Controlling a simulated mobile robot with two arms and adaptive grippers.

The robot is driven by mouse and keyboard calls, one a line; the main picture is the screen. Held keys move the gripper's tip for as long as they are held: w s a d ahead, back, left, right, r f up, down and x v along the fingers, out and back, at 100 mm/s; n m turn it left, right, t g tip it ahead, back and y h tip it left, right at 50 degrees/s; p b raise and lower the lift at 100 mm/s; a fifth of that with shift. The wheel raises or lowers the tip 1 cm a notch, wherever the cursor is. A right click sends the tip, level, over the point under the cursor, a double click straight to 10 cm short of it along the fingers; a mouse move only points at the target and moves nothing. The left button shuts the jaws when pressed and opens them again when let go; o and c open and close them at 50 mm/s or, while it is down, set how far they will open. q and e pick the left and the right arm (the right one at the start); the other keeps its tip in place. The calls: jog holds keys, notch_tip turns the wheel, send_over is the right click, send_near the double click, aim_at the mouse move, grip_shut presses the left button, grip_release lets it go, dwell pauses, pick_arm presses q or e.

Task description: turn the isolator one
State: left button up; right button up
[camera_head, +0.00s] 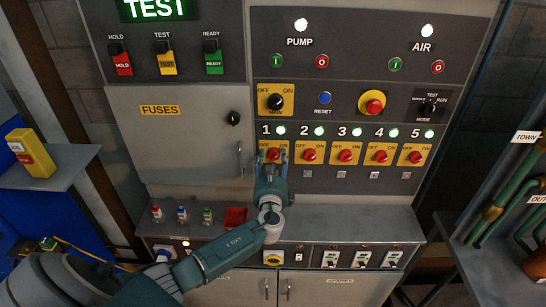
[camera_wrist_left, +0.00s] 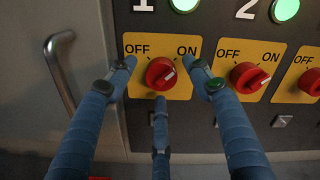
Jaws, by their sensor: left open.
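Isolator one is a red rotary knob (camera_wrist_left: 161,74) on a yellow plate marked OFF and ON, below the numeral 1 and a lit green lamp. In the wrist view its white mark points up and right, toward ON. In the head view the knob (camera_head: 273,155) sits at the left end of the isolator row. My left gripper (camera_head: 272,160) is in front of it, and its open fingers (camera_wrist_left: 160,82) stand on either side of the knob, apart from it. A third finger is below the knob. My right gripper is not in view.
Isolator two (camera_head: 309,155) is close to the right, with more isolators beyond it. A cabinet handle (camera_wrist_left: 59,72) stands out on the left. Below is a grey ledge (camera_head: 340,218) with small coloured items and a red tray (camera_head: 235,217).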

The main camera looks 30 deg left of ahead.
pick_arm(q)
jog(key=shift+w+a, duration=0.15)
jog(key=shift+w, duration=0.15)
jog(key=c, duration=1.1)
